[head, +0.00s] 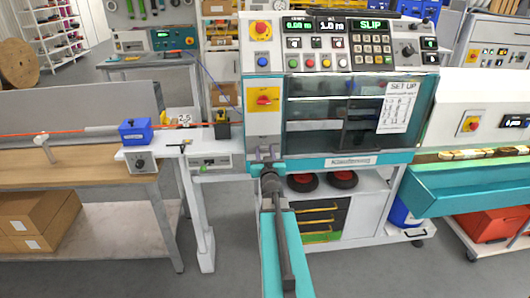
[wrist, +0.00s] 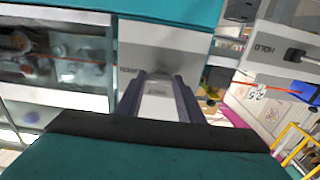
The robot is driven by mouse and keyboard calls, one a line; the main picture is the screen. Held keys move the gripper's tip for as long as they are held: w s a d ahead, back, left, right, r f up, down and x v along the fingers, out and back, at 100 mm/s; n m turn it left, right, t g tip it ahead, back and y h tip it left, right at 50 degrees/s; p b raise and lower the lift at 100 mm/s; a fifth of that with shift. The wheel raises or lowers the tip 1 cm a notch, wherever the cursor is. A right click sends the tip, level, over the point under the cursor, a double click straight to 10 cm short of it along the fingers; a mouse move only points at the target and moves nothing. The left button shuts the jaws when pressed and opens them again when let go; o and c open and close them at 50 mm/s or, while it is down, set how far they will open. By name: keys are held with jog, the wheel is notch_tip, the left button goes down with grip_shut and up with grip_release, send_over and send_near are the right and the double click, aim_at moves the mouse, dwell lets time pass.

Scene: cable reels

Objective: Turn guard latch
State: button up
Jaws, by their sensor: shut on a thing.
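The teal and white machine (head: 345,160) stands ahead in the head view, with a clear guard window across its front. My gripper (head: 267,152) reaches the bottom of the grey panel left of the window. In the wrist view my gripper's two grey fingers (wrist: 160,80) meet the light grey panel (wrist: 150,45), beside small printed lettering. They are shut on the guard latch (wrist: 158,90), a small grey part mostly hidden between them. Its exact angle cannot be told. A red rotary switch on a yellow plate (head: 264,98) sits higher on the same panel.
The display reads SLIP (head: 370,26). A white side table with a blue box (head: 135,132) and an orange cable stands left. Two black and red reels (head: 303,182) lie on the shelf below. A teal trough (head: 475,183) juts out at right.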

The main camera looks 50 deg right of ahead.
jog(key=shift+f, duration=0.1)
jog(key=shift+b, duration=0.35)
jog(key=shift+f+n, duration=0.1)
jog(key=shift+n, duration=0.3)
jog(key=n+b, duration=0.8)
jog(key=n, duration=0.9)
jog(key=shift+s+b, duration=0.1)
jog(key=shift+b, duration=0.3)
